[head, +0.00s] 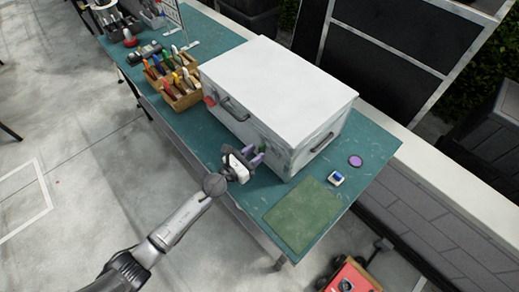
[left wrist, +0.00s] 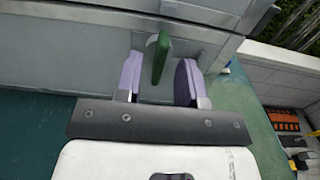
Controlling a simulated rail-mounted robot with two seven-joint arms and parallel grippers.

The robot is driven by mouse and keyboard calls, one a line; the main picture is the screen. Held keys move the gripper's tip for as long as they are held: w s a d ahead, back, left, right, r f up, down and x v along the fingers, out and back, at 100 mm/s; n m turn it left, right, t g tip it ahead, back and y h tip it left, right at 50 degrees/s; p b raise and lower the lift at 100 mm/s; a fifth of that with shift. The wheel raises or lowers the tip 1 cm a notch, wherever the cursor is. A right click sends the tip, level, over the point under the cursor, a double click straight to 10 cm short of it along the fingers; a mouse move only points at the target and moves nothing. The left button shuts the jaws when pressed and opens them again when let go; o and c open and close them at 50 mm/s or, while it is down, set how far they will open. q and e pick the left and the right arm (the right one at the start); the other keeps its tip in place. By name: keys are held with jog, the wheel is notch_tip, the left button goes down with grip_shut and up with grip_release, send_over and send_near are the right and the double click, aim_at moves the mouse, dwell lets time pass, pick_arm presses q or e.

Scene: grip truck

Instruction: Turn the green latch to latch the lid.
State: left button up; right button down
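A large pale grey box (head: 275,95) stands on the green table with its lid down. The green latch (left wrist: 161,57) is on the box's front face, roughly upright in the left wrist view, its upper end near the lid's lower edge. In the head view it is mostly hidden by my gripper. My left gripper (head: 251,158) is at the front face near the box's right corner. Its two purple-padded fingers, also in the left wrist view (left wrist: 159,82), are open on either side of the latch, with gaps showing. My right gripper is not in view.
A red latch (head: 209,101) and a dark handle (head: 233,109) are on the box's front, left of my gripper. A wooden tool caddy (head: 180,92) stands left of the box. A green mat (head: 304,215), a small blue-white item (head: 336,178) and a purple disc (head: 355,161) lie to the right.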

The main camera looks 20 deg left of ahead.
pick_arm(q)
jog(key=shift+x, duration=1.25)
jog(key=shift+s, duration=0.1)
jog(key=shift+c, duration=0.3)
grip_shut()
